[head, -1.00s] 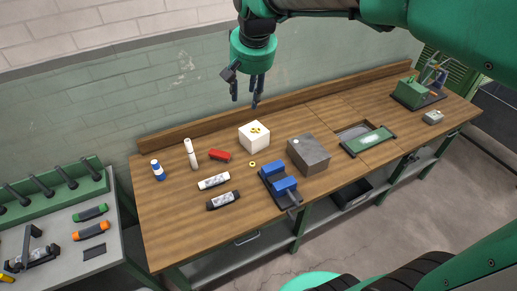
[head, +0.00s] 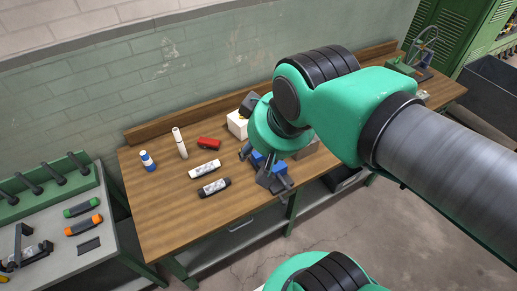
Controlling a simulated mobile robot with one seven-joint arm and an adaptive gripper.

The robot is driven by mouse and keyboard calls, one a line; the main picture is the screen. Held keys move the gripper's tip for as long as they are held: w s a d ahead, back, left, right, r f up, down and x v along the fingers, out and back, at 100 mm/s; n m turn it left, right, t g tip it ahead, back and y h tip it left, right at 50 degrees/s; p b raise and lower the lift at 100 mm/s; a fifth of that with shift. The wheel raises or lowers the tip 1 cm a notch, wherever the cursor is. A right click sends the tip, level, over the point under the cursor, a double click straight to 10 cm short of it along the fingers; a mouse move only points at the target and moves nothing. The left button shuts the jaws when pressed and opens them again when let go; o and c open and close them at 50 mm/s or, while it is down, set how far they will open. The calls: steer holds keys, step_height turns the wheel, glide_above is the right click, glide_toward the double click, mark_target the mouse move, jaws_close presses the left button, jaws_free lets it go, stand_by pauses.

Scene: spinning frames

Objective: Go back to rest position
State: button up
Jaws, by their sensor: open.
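My gripper (head: 256,168) hangs from my green arm over the front middle of the wooden workbench (head: 165,220). Its dark fingers are apart and hold nothing that I can see. I cannot tell how high the fingers are above the vise.
On the bench's left part stand a blue-and-white bottle (head: 148,161) and a white tube (head: 180,143). A red object (head: 209,143), a white marker-like item (head: 205,170) and a black one (head: 213,188) lie nearby. A grey side table (head: 60,222) with a green rack is at left.

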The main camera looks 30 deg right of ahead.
steer(key=shift+s+f, duration=0.2)
steer(key=shift+s, duration=0.1)
step_height(320, 180, down, 18)
steer(key=b, duration=1.7)
steer(key=shift+r+b, duration=0.25)
steer(key=shift+b, duration=0.05)
